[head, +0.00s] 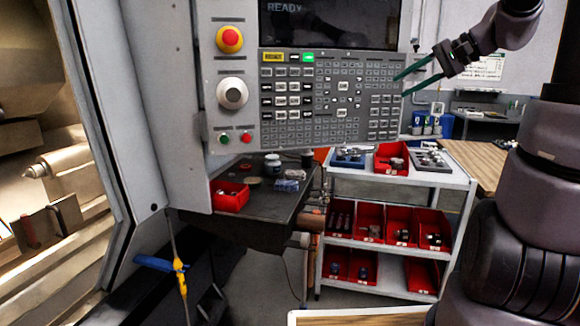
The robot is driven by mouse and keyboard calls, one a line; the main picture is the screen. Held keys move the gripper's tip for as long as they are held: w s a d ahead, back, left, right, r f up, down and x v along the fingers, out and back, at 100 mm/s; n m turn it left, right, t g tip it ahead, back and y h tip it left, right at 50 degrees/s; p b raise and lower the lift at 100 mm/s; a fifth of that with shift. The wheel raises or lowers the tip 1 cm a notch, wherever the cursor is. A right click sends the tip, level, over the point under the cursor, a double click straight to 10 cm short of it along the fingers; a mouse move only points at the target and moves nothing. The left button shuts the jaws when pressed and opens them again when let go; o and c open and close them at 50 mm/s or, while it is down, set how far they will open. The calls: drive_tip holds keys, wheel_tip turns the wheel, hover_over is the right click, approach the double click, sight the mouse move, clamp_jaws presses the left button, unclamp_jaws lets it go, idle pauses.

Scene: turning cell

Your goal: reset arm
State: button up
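My gripper (398,87) is at the upper right of the head view, at the end of my arm. Its two green fingers point left and slightly down, with a clear gap between them. It is open and nothing shows between the fingers. The fingertips overlap the right edge of the control panel (320,145) in the picture; I cannot tell whether they touch it. The panel's screen (327,22) reads READY.
The panel carries a red button (229,39) and a dial (232,93). The open machine (62,215) is at left. A dark bench (255,205) holds a red bin (230,196). A white shelf cart (395,258) holds several red bins. A wooden table (478,160) stands at right.

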drive_tip(key=s+a+f+n+h, duration=0.1)
drive_tip(key=s+a+f+h, duration=0.1)
drive_tip(key=s, duration=0.7)
drive_tip(key=s+a+f+n+h, duration=0.2)
drive_tip(key=s+h, duration=0.3)
drive_tip(key=s, duration=0.4)
drive_tip(key=shift+a+t, duration=0.3)
drive_tip(key=shift+a, duration=0.15)
